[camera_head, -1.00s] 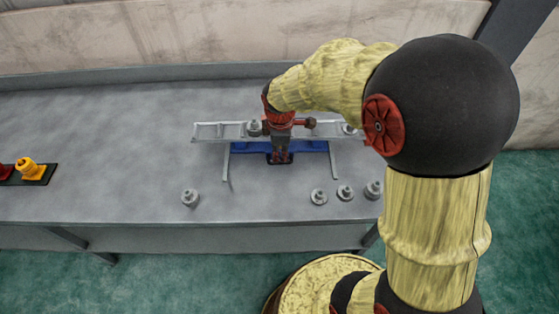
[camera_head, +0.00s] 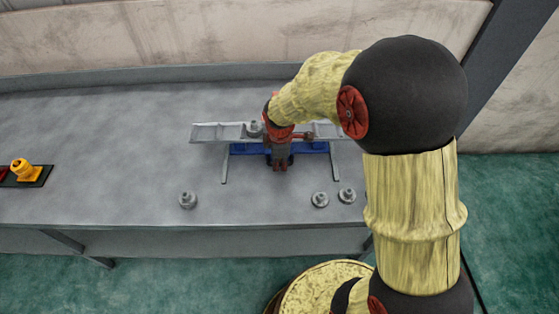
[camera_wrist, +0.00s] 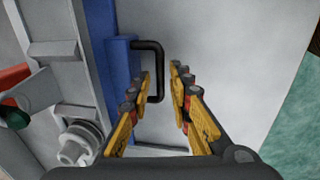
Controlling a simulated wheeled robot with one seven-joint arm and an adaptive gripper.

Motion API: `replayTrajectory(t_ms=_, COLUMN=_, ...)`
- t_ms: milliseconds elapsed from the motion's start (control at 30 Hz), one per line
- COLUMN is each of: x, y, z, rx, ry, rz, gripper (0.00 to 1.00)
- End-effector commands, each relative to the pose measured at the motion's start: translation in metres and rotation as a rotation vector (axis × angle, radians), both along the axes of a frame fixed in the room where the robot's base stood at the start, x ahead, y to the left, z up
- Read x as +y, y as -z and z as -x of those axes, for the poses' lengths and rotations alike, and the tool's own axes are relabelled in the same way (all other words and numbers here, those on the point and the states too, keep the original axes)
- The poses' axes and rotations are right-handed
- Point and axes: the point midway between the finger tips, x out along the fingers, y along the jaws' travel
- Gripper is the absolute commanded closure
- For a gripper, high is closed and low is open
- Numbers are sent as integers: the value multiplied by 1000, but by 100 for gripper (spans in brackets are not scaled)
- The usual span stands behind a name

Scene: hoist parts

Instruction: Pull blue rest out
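The blue rest (camera_head: 308,148) lies on the grey bench under a light grey ladder-like rail (camera_head: 215,133). In the wrist view the blue rest (camera_wrist: 122,80) runs down the left of centre. Its black U-shaped handle (camera_wrist: 160,60) sticks out to the right. My gripper (camera_wrist: 161,70) is open, with one finger on each side of the handle's outer bar; I cannot tell whether either finger touches it. In the head view my gripper (camera_head: 281,166) points down in front of the rest's middle and hides the handle.
Loose grey weights stand near the front edge, one at left (camera_head: 187,200) and two at right (camera_head: 320,199). Another weight (camera_head: 254,129) sits by the rail. A yellow part (camera_head: 20,167) stands on a dark base at far left. Bare bench lies in front of the rest.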

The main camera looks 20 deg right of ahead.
Motion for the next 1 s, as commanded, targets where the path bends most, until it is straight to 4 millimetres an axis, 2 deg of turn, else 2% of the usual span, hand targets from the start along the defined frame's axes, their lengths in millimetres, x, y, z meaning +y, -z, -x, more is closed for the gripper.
replayTrajectory(t_ms=300, x=0, y=0, z=0, rx=0, ry=0, rz=0, gripper=100)
replayTrajectory(t_ms=1000, x=0, y=0, z=0, rx=0, ry=0, rz=0, gripper=100)
